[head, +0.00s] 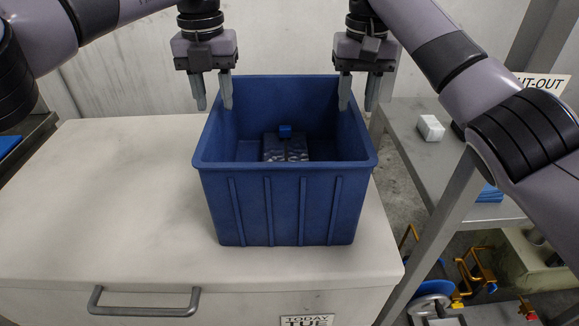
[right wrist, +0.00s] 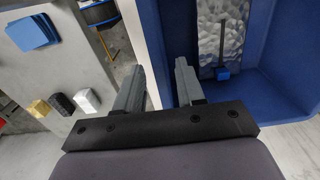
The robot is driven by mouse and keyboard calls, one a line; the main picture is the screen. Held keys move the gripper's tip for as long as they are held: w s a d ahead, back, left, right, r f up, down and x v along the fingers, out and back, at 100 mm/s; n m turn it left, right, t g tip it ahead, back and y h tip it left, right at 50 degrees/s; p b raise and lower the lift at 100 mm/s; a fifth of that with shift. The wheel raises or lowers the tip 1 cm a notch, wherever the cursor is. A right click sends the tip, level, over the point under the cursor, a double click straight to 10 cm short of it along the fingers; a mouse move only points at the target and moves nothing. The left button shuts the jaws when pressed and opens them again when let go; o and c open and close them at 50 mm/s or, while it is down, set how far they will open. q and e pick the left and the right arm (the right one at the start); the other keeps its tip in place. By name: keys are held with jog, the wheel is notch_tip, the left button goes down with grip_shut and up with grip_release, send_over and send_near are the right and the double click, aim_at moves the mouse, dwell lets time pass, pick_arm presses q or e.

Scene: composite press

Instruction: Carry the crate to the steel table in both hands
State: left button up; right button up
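The blue crate (head: 285,210) stands upright on a pale drawer cabinet in the head view. Inside it lies a grey, dimpled piece with a small blue knob (head: 285,131). My left gripper (head: 213,106) is open at the crate's left wall, one finger outside and one inside. My right gripper (head: 358,107) is open likewise around the right wall. In the right wrist view the crate's wall (right wrist: 152,30) passes between the right gripper's spread fingers (right wrist: 158,80). The steel table (head: 404,115) is at the right, partly hidden by my right arm.
The pale cabinet top (head: 110,190) is clear left of the crate. A white block (head: 430,127) lies on the steel table; blue sheets (right wrist: 32,32) and a yellowish block (right wrist: 40,107) also show there.

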aim_at(219, 127)
pick_arm(q)
jog(key=shift+a+f, duration=0.1)
pick_arm(e)
jog(key=shift+a+f, duration=0.1)
